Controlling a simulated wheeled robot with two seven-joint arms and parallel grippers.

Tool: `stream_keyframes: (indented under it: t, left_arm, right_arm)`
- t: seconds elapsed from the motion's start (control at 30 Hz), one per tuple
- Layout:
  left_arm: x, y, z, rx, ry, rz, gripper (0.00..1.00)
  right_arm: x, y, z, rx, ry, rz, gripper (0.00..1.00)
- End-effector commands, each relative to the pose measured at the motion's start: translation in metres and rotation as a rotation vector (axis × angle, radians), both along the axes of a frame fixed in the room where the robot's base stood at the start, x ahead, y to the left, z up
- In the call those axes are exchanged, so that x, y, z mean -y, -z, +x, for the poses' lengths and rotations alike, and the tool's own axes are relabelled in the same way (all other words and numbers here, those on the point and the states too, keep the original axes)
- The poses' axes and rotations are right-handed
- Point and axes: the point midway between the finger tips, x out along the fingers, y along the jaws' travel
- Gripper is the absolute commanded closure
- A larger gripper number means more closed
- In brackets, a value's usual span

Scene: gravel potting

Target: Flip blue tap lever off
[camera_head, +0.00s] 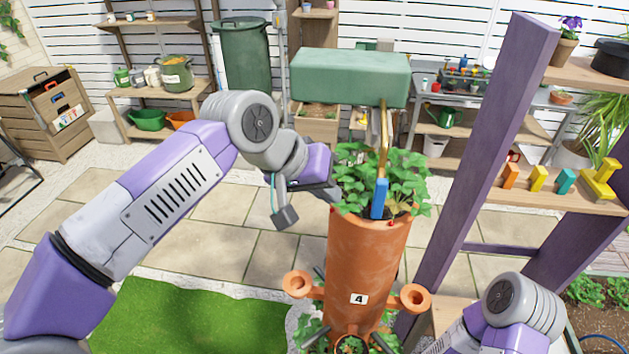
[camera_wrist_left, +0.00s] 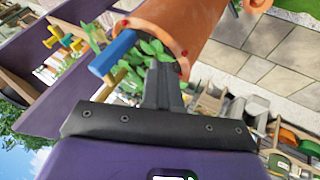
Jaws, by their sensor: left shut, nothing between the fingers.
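The blue tap lever (camera_head: 379,198) stands upright at the front rim of the tall terracotta planter (camera_head: 362,262), below a brass pipe (camera_head: 383,145). The lever also shows in the left wrist view (camera_wrist_left: 113,53), left of my fingers. My left gripper (camera_head: 336,194) is at the planter's upper left rim, among the leaves and a short way left of the lever. In the left wrist view its fingers (camera_wrist_left: 164,85) are shut together with nothing between them. Whether they touch the planter I cannot tell. My right arm shows at the lower right; its gripper is out of view.
A green box (camera_head: 350,78) sits above the planter on the pipe. A purple-posted shelf (camera_head: 490,150) stands close on the right, with coloured taps (camera_head: 566,181) on it. Terracotta side cups (camera_head: 414,297) stick out lower down. Paving at left is clear.

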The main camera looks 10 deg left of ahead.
Motion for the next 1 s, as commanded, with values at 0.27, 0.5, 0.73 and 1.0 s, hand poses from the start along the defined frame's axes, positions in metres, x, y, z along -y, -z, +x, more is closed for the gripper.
stream_keyframes:
  t: [0.27, 0.5, 0.73, 1.0]
  left_arm:
    - [0.037, 0.020, 0.009, 0.000, 0.004, 0.000, 1.00]
    - [0.052, 0.020, 0.010, 0.000, 0.000, -0.001, 1.00]
    - [0.052, 0.020, 0.010, 0.000, -0.001, -0.001, 1.00]
    - [0.054, 0.021, 0.014, -0.001, 0.004, -0.019, 1.00]
  right_arm:
    - [0.000, 0.000, 0.000, 0.000, 0.000, 0.000, 1.00]
    - [0.000, -0.002, 0.000, 0.000, 0.000, 0.000, 1.00]
    - [0.000, -0.002, 0.000, 0.000, 0.000, 0.000, 1.00]
    - [0.000, -0.001, 0.000, 0.000, 0.000, 0.000, 1.00]
